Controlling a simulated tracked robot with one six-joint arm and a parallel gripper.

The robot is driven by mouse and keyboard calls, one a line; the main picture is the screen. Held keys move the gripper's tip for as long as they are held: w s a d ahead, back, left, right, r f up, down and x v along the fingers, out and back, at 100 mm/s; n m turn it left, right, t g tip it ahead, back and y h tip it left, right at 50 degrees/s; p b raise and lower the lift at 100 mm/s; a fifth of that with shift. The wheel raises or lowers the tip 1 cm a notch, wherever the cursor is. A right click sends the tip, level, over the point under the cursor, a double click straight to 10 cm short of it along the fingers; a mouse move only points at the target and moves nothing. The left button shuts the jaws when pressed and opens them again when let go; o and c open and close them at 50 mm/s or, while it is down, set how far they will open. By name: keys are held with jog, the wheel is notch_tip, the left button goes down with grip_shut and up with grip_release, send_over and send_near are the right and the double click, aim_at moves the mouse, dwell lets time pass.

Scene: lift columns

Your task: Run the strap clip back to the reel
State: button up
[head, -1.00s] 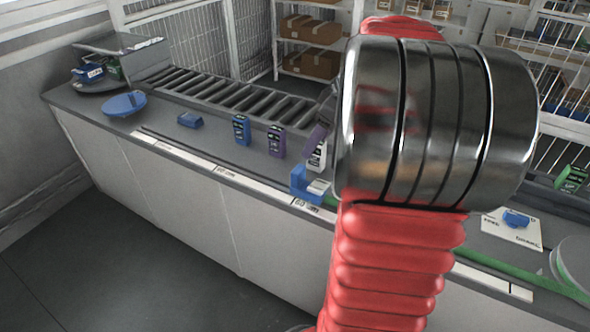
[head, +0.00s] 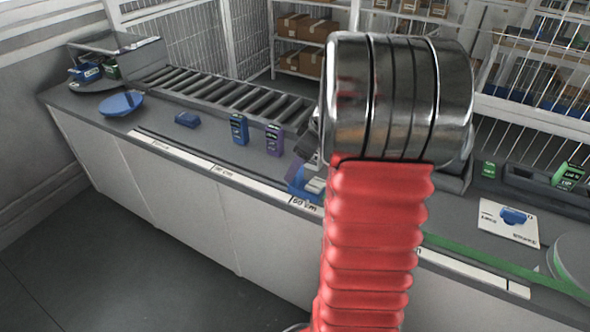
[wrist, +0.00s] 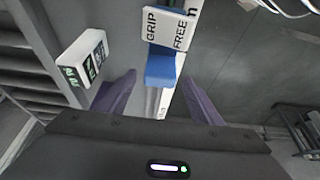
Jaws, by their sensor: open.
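The strap clip (head: 299,184) is a blue block with a pale part, at the counter's front edge by the 60 cm mark. In the wrist view its blue body (wrist: 161,71) adjoins a white face lettered GRIP and FREE. My gripper (wrist: 159,78) is open, its purple fingers apart on either side of the blue body, with no contact that I can make out. In the head view my wrist hides most of the gripper. The green strap (head: 480,262) runs along the counter to the pale reel (head: 574,264) at the right edge. Its clip end is hidden behind my arm.
A white box with green figures (wrist: 87,60) stands close left of my gripper in the wrist view. Blue (head: 239,129) and purple (head: 273,139) boxes stand left of the clip. A printed card (head: 508,222) lies to the right. A roller conveyor (head: 220,92) runs behind.

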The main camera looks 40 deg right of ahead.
jog(key=shift+x, duration=1.15)
jog(key=shift+c, duration=0.4)
